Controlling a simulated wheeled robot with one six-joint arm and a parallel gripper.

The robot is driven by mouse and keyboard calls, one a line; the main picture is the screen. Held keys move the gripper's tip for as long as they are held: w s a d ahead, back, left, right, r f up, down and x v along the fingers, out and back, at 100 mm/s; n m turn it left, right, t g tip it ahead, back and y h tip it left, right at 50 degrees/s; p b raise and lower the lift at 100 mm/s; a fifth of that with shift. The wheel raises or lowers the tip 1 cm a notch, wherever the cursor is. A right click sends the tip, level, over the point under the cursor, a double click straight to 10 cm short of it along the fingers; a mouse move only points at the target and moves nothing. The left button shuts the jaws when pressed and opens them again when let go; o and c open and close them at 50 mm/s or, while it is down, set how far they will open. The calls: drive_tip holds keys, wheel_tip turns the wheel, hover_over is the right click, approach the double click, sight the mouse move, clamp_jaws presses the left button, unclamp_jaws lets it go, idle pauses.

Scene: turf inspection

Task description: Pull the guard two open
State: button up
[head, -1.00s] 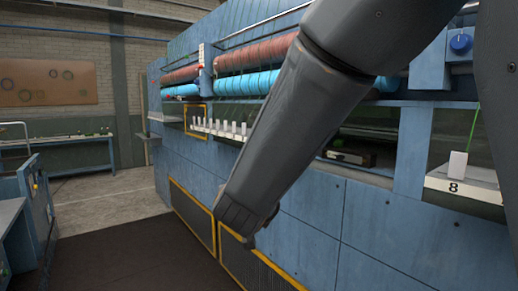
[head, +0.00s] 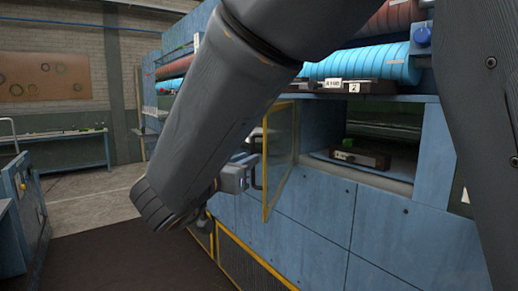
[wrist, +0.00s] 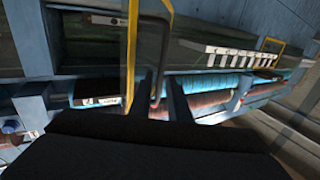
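Guard two, a clear panel in a yellow frame (head: 266,190), stands swung out from the blue machine beside an opening in the head view. A number 2 plate (head: 354,88) sits above that opening. Its yellow edge also shows in the wrist view (wrist: 132,60). A dark bar handle (head: 256,171) is on the guard's outer side; in the wrist view the handle (wrist: 163,45) runs down between my fingers. My gripper (head: 246,165) is at the handle and appears shut on it; the fingers (wrist: 166,98) partly hide the contact. My arm covers the machine left of the guard.
Inside the opening lies a dark block with a green knob (head: 360,153). Blue and red rollers (head: 365,64) run above. A lower yellow-framed grille (head: 250,265) is near the floor. A bench (head: 65,150) stands at the back left, with open floor before it.

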sight(277, 146)
drive_tip(key=p+x, duration=0.2)
drive_tip(key=x, duration=0.6)
clamp_jaws()
